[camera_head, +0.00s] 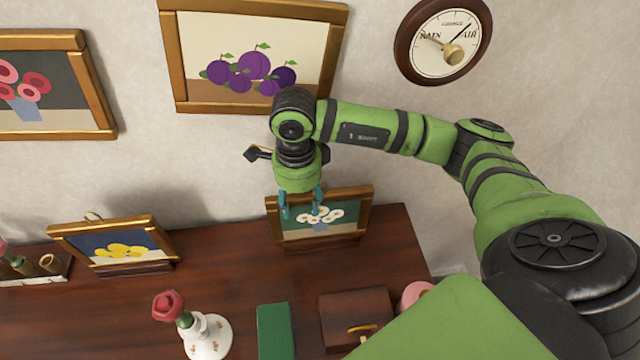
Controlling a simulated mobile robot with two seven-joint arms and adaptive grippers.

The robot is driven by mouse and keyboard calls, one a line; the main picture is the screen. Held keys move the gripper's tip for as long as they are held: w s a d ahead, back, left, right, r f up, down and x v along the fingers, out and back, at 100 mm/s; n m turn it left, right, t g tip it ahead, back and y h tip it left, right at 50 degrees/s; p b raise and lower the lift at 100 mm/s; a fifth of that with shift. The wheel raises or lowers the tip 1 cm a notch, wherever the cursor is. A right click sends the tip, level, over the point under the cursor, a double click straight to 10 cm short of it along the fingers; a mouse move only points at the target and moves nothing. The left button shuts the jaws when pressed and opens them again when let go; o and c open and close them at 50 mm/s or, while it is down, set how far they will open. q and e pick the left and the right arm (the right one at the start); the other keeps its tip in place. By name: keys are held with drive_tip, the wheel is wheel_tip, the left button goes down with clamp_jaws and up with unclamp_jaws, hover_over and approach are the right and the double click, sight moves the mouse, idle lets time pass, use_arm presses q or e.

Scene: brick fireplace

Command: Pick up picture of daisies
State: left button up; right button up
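The picture of daisies (334,228) stands upright, leaning slightly, on the dark wooden surface close to the wall. It has a gold-brown frame, a teal background and white flowers in a small vase. My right gripper (301,206) reaches down at the top edge of the frame, left of its middle. Its two teal fingers are apart and overlap the upper part of the picture in the camera_head view. I cannot tell whether they touch the frame. My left gripper is not in view.
A vase with a red rose (206,334), a green book (275,332) and a brown box (352,318) are in front. A plum picture (250,104) and a round barometer (443,42) hang above.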

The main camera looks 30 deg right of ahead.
clamp_jaws()
